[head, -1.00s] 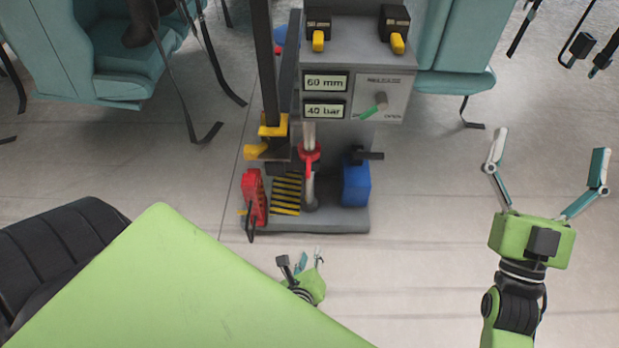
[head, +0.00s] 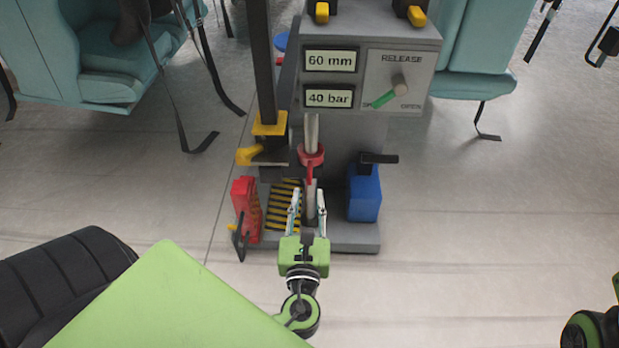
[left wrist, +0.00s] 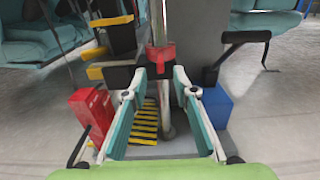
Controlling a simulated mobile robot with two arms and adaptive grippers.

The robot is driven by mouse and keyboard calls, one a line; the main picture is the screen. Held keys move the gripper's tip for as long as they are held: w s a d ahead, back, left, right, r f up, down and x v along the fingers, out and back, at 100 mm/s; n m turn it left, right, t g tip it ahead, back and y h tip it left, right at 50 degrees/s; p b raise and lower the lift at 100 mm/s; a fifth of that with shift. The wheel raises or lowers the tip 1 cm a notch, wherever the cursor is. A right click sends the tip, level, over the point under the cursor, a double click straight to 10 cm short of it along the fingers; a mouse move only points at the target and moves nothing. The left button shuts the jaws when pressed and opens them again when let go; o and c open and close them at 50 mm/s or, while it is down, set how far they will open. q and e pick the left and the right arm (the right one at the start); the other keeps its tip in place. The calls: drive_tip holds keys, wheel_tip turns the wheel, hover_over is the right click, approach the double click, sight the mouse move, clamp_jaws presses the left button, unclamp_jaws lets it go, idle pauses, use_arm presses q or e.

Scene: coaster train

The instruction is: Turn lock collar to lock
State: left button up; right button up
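The red lock collar (head: 311,157) sits around a grey vertical rod (head: 312,132) on the front of the grey machine, with a small red handle pointing down. It also shows in the left wrist view (left wrist: 160,56), just beyond my fingertips. My left gripper (head: 308,192) is open and empty, pointing toward the machine below the collar. Its two fingers appear on either side of the rod's lower part in the picture; I cannot tell whether they touch it. In the left wrist view the open fingers (left wrist: 158,75) frame the rod.
A red box (head: 246,208) with a black lever stands left, a blue box (head: 364,193) with a black handle right, and a yellow-black striped plate (head: 282,205) between. Above are "60 mm" and "40 bar" displays (head: 330,61) and a release knob panel (head: 400,80). Teal seats flank the machine.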

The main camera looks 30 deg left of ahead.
sight(309, 182)
use_arm(q)
drive_tip(key=b+x, duration=0.1)
drive_tip(key=x, duration=0.7)
drive_tip(key=shift+w+b, duration=0.15)
drive_tip(key=shift+b, duration=0.25)
clamp_jaws()
